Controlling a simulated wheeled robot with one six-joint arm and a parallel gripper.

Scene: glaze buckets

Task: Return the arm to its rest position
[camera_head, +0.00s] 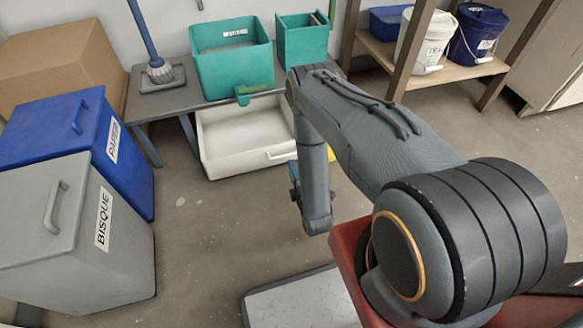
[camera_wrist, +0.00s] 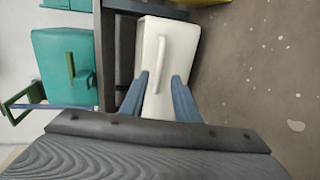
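My arm (camera_head: 385,140) reaches up from its base, bends at the elbow and hangs down in front of the white bin. My gripper (camera_wrist: 160,77) shows in the wrist view as two blue-grey fingers, spread apart with nothing held between them. The white bin (camera_wrist: 157,35) with its handle shows beyond and between the fingers; whether they touch it I cannot tell. In the head view the fingers are mostly hidden by the arm.
The white bin (camera_head: 235,140) stands on the floor by a grey table (camera_head: 180,80) with teal bins (camera_head: 232,65). Blue (camera_head: 75,125) and grey (camera_head: 75,225) lidded bins stand left. Glaze buckets (camera_head: 428,45) sit on a wooden shelf (camera_head: 455,75). The floor (camera_head: 215,225) at centre-left is clear.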

